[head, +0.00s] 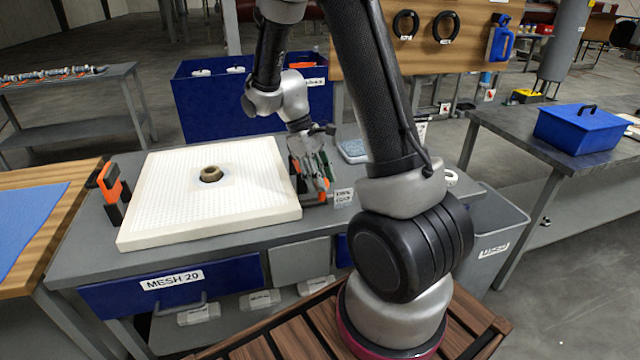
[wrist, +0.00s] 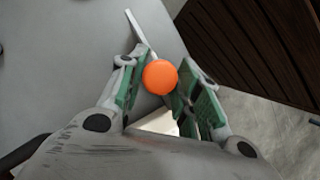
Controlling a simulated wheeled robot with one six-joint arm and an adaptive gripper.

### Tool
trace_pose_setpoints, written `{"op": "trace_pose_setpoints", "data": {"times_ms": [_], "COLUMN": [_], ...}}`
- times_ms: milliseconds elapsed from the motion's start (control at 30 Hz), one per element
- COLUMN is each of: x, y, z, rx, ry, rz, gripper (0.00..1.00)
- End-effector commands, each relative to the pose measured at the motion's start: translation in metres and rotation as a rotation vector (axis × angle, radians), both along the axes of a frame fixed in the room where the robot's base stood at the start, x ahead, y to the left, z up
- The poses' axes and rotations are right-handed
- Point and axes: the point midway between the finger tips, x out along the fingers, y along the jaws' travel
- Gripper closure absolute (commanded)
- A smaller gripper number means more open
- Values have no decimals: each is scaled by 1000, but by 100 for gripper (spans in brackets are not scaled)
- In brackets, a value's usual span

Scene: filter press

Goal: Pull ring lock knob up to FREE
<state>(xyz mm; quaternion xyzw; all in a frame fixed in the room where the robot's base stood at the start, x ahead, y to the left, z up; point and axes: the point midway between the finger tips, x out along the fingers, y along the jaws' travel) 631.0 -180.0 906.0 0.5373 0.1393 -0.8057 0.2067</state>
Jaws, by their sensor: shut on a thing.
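The ring lock knob shows in the wrist view as a round orange knob (wrist: 160,77). It sits between the two green-padded fingers of my gripper (wrist: 162,85), which are shut on it. In the head view my gripper (head: 318,180) points down at the right edge of the white filter plate (head: 160,215). The knob is mostly hidden there behind the fingers. A small label (head: 343,196) stands just right of the gripper; its text is too small to read surely. I cannot tell how high the knob is.
The white plate has a brown ring (head: 210,174) at its middle. An orange-and-black clamp (head: 110,190) stands at the bench's left end. A blue bin (head: 205,105) stands behind the bench. A blue drawer front (head: 160,288) marked MESH 20 is below. A grey bin (head: 497,235) stands at right.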

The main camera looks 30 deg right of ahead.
Motion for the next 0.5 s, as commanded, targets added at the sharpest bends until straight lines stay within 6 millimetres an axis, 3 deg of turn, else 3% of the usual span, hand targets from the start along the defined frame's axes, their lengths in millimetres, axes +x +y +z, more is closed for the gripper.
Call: {"op": "trace_pose_setpoints", "data": {"times_ms": [167, 200, 300, 500], "x": [1, 1, 1, 1], "y": [-1, -1, 0, 0], "z": [2, 2, 2, 1], "rx": [-2, -2, -2, -2], "ry": [-1, -2, -2, -1], "rz": [2, 2, 2, 2], "gripper": [100, 62, 46, 46]}}
